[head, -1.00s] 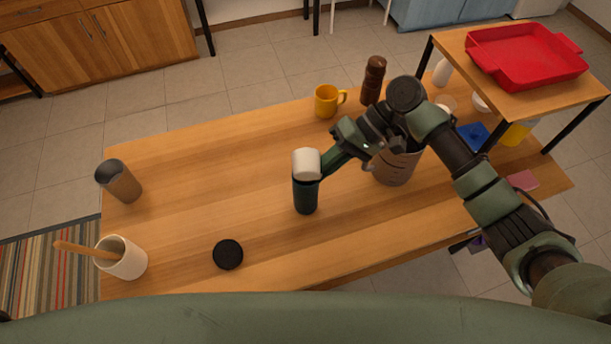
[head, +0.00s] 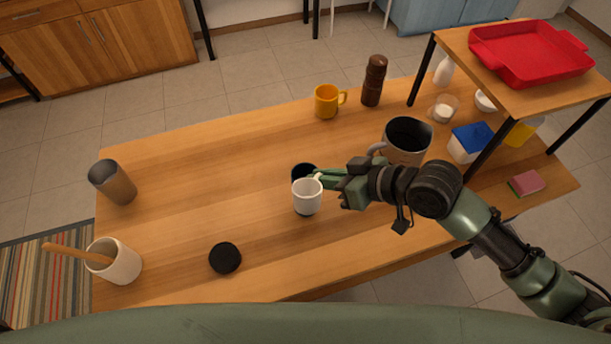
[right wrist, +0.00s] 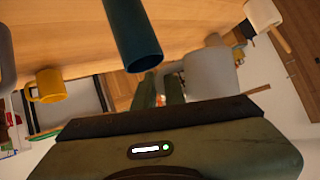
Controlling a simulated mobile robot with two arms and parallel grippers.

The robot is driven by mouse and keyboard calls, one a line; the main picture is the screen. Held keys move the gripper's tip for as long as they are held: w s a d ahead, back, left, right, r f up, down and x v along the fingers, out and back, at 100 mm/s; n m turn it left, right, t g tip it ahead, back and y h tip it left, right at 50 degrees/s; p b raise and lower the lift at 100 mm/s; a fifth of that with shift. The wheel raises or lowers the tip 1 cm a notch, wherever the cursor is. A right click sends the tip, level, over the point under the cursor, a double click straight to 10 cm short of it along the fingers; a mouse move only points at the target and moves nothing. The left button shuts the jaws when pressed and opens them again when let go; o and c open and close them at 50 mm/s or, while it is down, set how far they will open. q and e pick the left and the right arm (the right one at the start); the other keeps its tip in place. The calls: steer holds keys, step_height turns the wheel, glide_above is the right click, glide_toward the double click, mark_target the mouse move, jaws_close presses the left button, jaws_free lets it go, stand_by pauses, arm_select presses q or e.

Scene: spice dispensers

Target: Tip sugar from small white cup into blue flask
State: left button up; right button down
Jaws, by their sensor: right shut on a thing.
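The small white cup (head: 307,198) is upright, its open rim facing up. My right gripper (head: 321,178) is shut on the cup's handle, with the arm coming in from the right. The cup hides most of the blue flask; only its dark open mouth (head: 303,169) shows just behind the cup. In the right wrist view the blue flask (right wrist: 134,35) stands close to the fingers, and the cup (right wrist: 210,73) looks grey beside them. Any sugar in the cup or the flask cannot be made out. My left gripper is not in view.
A black round lid (head: 225,257) lies at the front. A large handled pot (head: 407,145) stands right of the flask, a yellow mug (head: 326,101) and a brown grinder (head: 374,81) behind. A metal tumbler (head: 113,183) and a crock (head: 115,262) stand left. The table's middle left is clear.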

steer(key=r+t, duration=0.1)
steer(key=s+r+n+p, duration=0.1)
steer(key=s+r+t+y+p, duration=0.1)
steer(key=r, duration=0.1)
steer(key=shift+s+n+t, duration=0.2)
steer(key=shift+n+t, duration=0.1)
stand_by(0.5)
steer(key=w+d+r+m+t+h+b, duration=0.1)
steer(key=w+d+r+m+t+h, duration=0.1)
steer(key=w+d+r+m+h, duration=0.3)
steer(key=w+d+r+m+t+h+b, duration=0.1)
steer(key=w+d+r+m+t+h, duration=0.2)
steer(key=d+r, duration=0.7)
step_height(320, 180, up, 2)
steer(key=w+m+h, duration=0.2)
steer(key=shift+w+d+h, duration=0.2)
steer(key=shift+d+h, duration=0.2)
